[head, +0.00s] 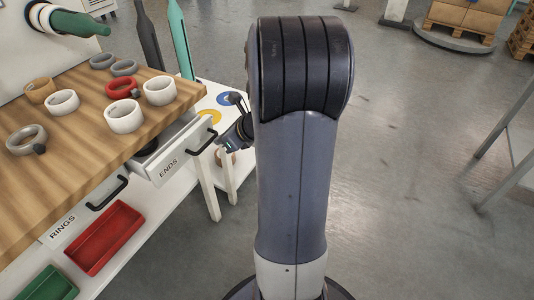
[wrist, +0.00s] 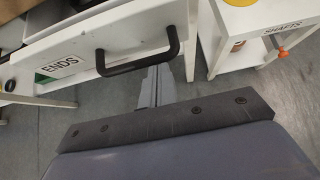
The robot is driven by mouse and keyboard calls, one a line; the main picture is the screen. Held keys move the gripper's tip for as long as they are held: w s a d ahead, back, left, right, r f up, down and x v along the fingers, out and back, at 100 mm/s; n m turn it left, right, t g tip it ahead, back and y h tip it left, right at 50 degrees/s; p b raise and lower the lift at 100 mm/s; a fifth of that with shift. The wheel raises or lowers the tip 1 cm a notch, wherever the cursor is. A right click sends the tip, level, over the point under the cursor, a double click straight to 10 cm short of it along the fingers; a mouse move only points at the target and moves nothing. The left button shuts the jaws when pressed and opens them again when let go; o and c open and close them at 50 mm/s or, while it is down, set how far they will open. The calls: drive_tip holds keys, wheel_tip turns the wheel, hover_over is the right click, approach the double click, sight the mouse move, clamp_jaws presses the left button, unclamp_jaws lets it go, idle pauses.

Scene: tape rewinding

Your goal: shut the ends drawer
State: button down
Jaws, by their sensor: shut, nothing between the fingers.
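The ends drawer (head: 178,148) is pulled out from under the wooden bench top, with its white front and ENDS label facing me. Its black bar handle (head: 201,138) also shows in the wrist view (wrist: 140,66). Something dark lies inside the drawer, mostly hidden by the bench top. My gripper (head: 238,132) is just right of the drawer front, partly hidden by my arm in the head view. In the wrist view my gripper (wrist: 159,74) is shut and empty, beside the handle. I cannot tell whether it touches the handle.
Tape rolls, including a red one (head: 122,87), lie on the bench top (head: 80,120). The rings drawer (head: 75,222) is left of the ends drawer, above a red bin (head: 104,238). A white stand labelled SHAFTS (wrist: 262,45) is close on the right. Open floor lies to the right.

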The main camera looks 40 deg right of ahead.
sight(195, 127)
drive_tip(key=w+a, duration=0.1)
drive_tip(key=w, duration=0.2)
drive_tip(key=w+a+p, duration=0.1)
drive_tip(key=w, duration=0.2)
drive_tip(key=w+a, duration=0.1)
drive_tip(key=w, duration=0.2)
drive_tip(key=shift+a+p, duration=0.15)
drive_tip(key=shift+p, duration=0.25)
drive_tip(key=shift+w+r, duration=0.1)
drive_tip(key=shift+w, duration=0.15)
